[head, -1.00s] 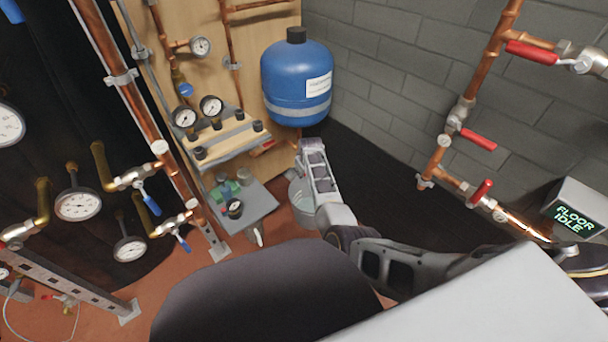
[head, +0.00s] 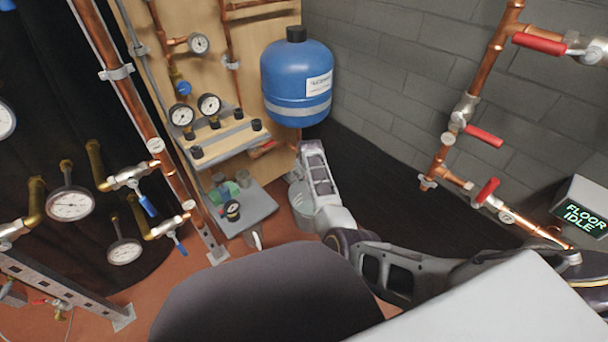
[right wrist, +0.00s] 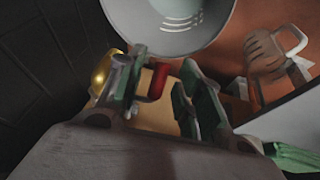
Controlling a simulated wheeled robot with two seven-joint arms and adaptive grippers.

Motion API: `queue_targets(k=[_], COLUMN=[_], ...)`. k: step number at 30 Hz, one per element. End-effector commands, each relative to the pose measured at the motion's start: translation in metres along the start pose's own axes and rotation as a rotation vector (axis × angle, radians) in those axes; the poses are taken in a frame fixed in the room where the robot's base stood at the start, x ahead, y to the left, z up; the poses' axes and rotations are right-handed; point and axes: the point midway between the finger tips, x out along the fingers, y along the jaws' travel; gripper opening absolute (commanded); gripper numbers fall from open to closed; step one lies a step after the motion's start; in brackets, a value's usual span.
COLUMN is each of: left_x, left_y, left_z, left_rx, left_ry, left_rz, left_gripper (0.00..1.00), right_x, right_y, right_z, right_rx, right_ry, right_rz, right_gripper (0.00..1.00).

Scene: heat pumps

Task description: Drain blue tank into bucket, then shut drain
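The blue tank (head: 297,84) hangs upright at the corner of the wood panel and the block wall. The grey bucket (head: 300,203) stands on the floor below it, partly hidden behind my right arm; its round rim and inside also show in the right wrist view (right wrist: 170,28). My right gripper (head: 304,150) is just under the tank. In the right wrist view, its fingers (right wrist: 160,92) are apart, with a red drain handle (right wrist: 157,82) between them and a brass fitting (right wrist: 104,68) beside them. I cannot tell whether the fingers touch the handle. My left gripper is out of view.
A grey bench (head: 247,207) with small items stands left of the bucket. Gauges and a shelf (head: 228,138) are on the wood panel. Copper pipes with red handles (head: 484,136) run at right, near a sign reading FLOOR IDLE (head: 580,215). A jug (right wrist: 275,52) shows in the wrist view.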

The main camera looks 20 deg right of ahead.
Motion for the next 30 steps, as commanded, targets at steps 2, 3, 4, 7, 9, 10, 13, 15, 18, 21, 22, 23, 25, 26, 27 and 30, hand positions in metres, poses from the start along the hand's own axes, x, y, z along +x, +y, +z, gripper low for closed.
queue_targets(k=[2, 3, 4, 7, 9, 10, 13, 15, 18, 21, 22, 23, 25, 26, 27, 30], left_x=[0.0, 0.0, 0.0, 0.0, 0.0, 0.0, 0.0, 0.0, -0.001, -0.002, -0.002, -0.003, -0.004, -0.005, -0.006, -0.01], left_y=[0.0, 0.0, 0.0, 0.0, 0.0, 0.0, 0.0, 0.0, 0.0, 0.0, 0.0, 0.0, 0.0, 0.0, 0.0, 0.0], left_z=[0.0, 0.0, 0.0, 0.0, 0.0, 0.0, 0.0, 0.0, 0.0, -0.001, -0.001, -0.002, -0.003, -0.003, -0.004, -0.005], left_rx=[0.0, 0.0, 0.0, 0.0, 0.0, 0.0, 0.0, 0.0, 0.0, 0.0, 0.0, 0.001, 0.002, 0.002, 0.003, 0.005], left_ry=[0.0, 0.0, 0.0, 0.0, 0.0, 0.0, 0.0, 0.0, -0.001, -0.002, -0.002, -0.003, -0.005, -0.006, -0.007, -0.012], left_rz=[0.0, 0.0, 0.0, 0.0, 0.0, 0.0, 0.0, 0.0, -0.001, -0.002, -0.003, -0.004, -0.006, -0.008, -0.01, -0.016], left_gripper=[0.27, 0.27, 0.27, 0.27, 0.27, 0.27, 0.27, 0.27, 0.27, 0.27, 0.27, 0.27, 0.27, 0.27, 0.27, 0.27], right_x=[0.0, 0.0, 0.0, 0.0, 0.0, 0.0, 0.0, 0.0, 0.0, 0.0, 0.0, 0.0, 0.0, 0.001, 0.001, 0.002], right_y=[0.0, 0.0, 0.0, 0.0, 0.0, 0.0, 0.0, 0.0, 0.0, 0.0, 0.0, 0.0, 0.0, 0.0, 0.0, 0.0], right_z=[0.0, 0.0, 0.0, 0.0, 0.0, 0.0, 0.0, 0.0, 0.0, 0.0, 0.0, 0.0, 0.0, 0.001, 0.001, 0.001], right_rx=[0.0, 0.0, 0.0, 0.0, 0.0, 0.0, 0.0, 0.0, 0.0, 0.002, 0.002, 0.003, 0.004, 0.005, 0.006, 0.011], right_ry=[0.0, 0.0, 0.0, 0.0, 0.0, 0.0, 0.0, 0.0, 0.002, 0.008, 0.011, 0.015, 0.024, 0.028, 0.035, 0.057], right_rz=[0.0, 0.0, 0.0, 0.0, 0.0, 0.0, 0.0, 0.0, 0.0, -0.001, -0.001, -0.001, -0.001, -0.001, -0.002, -0.002], right_gripper=[0.36, 0.31, 0.27, 0.14, 0.05, 0.01, 0.0, 0.0, 0.0, 0.0, 0.0, 0.0, 0.0, 0.0, 0.0, 0.0])
